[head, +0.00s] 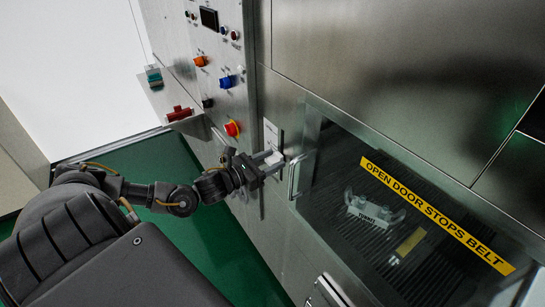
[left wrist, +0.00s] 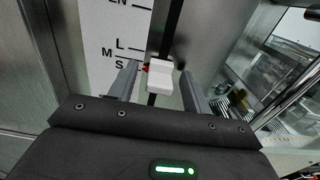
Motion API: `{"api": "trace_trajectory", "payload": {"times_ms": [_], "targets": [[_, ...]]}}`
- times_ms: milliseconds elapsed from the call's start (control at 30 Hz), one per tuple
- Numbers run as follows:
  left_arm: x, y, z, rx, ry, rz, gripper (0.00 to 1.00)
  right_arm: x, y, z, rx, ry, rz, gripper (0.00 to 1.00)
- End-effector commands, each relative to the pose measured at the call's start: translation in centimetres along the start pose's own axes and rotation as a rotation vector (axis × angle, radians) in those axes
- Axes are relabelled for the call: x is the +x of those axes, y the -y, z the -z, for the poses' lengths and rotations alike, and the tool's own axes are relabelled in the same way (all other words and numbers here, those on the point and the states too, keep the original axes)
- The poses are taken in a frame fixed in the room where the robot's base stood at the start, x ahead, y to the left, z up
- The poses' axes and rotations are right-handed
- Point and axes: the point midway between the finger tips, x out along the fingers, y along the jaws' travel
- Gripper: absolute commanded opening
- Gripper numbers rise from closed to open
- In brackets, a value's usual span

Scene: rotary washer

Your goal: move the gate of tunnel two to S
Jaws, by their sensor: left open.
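A white gate handle (left wrist: 160,76) stands on a dark vertical slot beside a white scale plate (left wrist: 95,30) in the left wrist view. The plate carries the marks L, M and S, with part of a longer word above. A small red pointer at the handle's left side is near the level of S, partly hidden by a finger. My left gripper (left wrist: 159,72) is open, with one finger on each side of the handle; a gap shows at the right finger. In the head view my left gripper (head: 276,163) is at the steel panel below the scale plate (head: 271,134).
A door handle (head: 293,178) and the glass door with a yellow strip (head: 435,215) are just right of my gripper. A red knob (head: 232,128), a blue knob (head: 227,82) and an orange knob (head: 200,61) are on the panel up left. Green floor is below.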

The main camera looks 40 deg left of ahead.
Motion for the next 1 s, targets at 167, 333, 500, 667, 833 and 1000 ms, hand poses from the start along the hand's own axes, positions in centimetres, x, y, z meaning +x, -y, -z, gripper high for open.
{"api": "trace_trajectory", "payload": {"times_ms": [167, 333, 500, 667, 833, 1000], "targets": [[0.72, 0.03, -0.03, -0.001, 0.000, 0.000, 0.49, -0.28, 0.01, 0.03, 0.000, 0.000, 0.000, 0.00], [0.73, 0.04, 0.05, -0.001, -0.001, 0.000, 0.49, -0.24, 0.01, 0.03, 0.000, 0.000, 0.000, 0.00], [0.71, 0.04, 0.04, -0.001, -0.001, 0.001, 0.35, -0.24, 0.02, 0.03, 0.000, 0.000, 0.000, 0.00], [0.70, 0.04, 0.04, -0.001, 0.000, 0.001, 0.14, -0.24, 0.02, 0.03, 0.000, 0.000, 0.000, 0.00], [0.69, 0.03, 0.04, -0.001, -0.001, 0.000, 0.00, -0.24, 0.02, 0.03, 0.000, -0.001, 0.000, 0.00], [0.66, 0.06, 0.76, -0.002, -0.002, 0.001, 0.00, 0.47, 0.04, -0.04, 0.000, -0.001, 0.000, 0.00]]}}
